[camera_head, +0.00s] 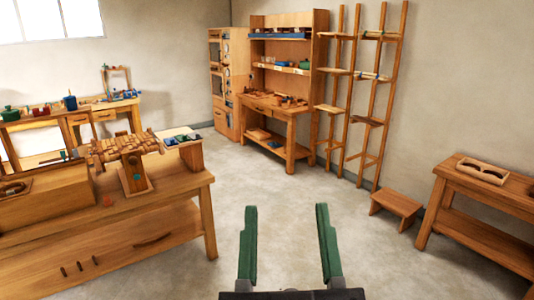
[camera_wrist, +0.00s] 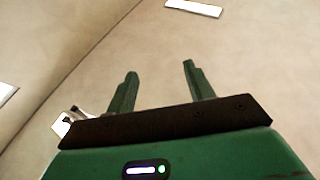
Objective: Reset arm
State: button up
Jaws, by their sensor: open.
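My gripper (camera_head: 285,232) shows at the bottom centre of the head view, with two green fingers spread wide apart and nothing between them. It is raised in front of the bare floor, apart from all furniture. In the wrist view my gripper (camera_wrist: 156,82) also has its fingers apart and empty. Behind the fingers there is only a plain beige surface, with bright white panels near the edges.
A wooden workbench (camera_head: 150,225) with a slatted wooden piece (camera_head: 125,148) stands at left. A hutch desk (camera_head: 272,105), a tall ladder rack (camera_head: 362,95), a low stool (camera_head: 396,203) and another bench (camera_head: 485,205) line the back and right. The middle floor (camera_head: 290,175) is clear.

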jog(key=s+a+r+t+p, duration=0.2)
jog(key=s+a+r, duration=0.1)
jog(key=s+r, duration=0.3)
notch_tip(320, 180, up, 29)
jog(key=w+p, duration=0.1)
jog(key=p, duration=2.8)
jog(key=shift+w+d+m, duration=0.3)
jog(key=shift+m, duration=0.1)
